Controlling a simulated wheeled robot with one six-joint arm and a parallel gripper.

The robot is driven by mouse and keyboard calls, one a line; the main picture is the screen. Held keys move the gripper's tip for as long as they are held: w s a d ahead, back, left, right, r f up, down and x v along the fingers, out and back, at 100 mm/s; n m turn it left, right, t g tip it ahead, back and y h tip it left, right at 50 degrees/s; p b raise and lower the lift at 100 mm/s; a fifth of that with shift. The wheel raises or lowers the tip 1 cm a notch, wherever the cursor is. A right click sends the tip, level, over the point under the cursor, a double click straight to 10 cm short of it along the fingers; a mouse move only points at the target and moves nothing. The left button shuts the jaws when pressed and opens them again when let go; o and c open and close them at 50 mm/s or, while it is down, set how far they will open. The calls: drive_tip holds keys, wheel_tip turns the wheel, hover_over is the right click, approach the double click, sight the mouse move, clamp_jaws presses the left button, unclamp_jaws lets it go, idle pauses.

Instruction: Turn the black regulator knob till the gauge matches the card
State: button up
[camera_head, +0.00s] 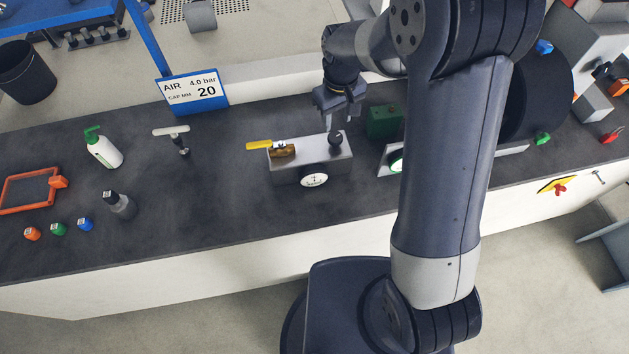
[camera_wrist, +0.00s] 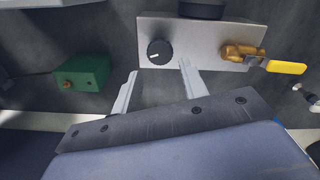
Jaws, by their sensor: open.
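The black regulator knob (camera_head: 335,139) stands on top of a grey metal block (camera_head: 325,164) on the dark bench. In the wrist view the knob (camera_wrist: 160,52) is round with a white pointer line. The white round gauge (camera_head: 314,179) is on the block's front face; its reading is too small to tell. The blue-framed card (camera_head: 193,92) reads "AIR 4.0 bar" and "CAP MM 20". My gripper (camera_head: 343,111) is above and just behind the knob. In the wrist view its two fingers (camera_wrist: 158,80) are apart, with nothing between the tips; the knob lies just beyond them.
A brass valve with a yellow lever (camera_head: 261,145) sits on the same block, left of the knob. A green box (camera_head: 384,122) stands to the right.

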drive_tip(key=shift+o, duration=0.6)
drive_tip(key=shift+o, duration=1.1)
wheel_tip(320, 180, up, 6)
drive_tip(key=p, duration=0.3)
drive_tip(key=shift+f, duration=0.15)
drive_tip(key=shift+f+b, duration=2.55)
drive_tip(key=shift+f, duration=1.9)
